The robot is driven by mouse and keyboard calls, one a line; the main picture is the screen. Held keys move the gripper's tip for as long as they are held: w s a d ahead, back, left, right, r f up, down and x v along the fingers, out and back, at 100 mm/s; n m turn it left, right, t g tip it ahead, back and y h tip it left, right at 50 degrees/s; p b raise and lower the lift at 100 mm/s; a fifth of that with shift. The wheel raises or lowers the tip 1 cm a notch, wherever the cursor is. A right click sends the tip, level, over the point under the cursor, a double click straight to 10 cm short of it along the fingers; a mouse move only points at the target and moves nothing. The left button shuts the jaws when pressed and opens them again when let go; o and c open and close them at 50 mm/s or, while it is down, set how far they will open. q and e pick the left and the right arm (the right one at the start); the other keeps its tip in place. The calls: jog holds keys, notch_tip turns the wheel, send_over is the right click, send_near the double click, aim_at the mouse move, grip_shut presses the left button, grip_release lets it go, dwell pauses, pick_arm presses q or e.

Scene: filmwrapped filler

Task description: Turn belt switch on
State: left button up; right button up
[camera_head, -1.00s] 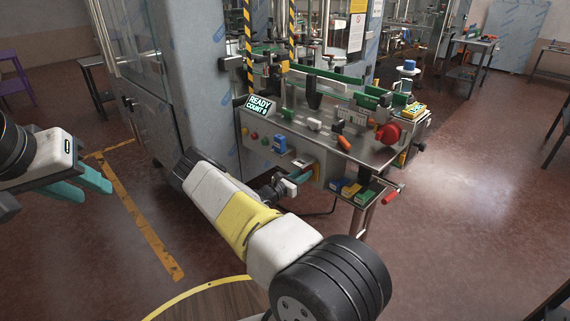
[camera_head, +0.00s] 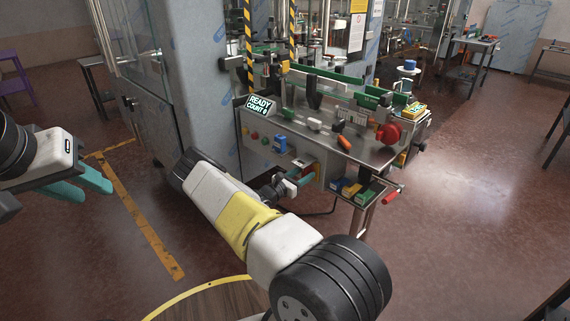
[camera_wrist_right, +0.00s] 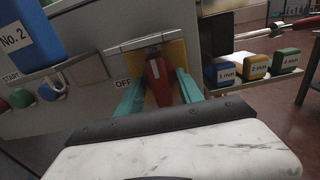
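The belt switch (camera_wrist_right: 160,84) is a red handle on a yellow plate, on the machine's front panel. An OFF label (camera_wrist_right: 123,84) is at its left. In the right wrist view, my right gripper (camera_wrist_right: 160,74) has its teal fingers on either side of the handle, with gaps visible, so it looks open around it. In the head view, my right gripper (camera_head: 299,177) is at the panel's lower right; the switch is mostly hidden there. My left gripper (camera_head: 98,195) is open and empty at the left, away from the machine.
Blue, yellow and green blocks (camera_wrist_right: 256,65) sit on a shelf to the right. A red-ended lever (camera_head: 392,194) sticks out nearby. Open floor lies at the right.

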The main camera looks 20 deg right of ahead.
jog(key=v, duration=0.8)
dwell(0.4)
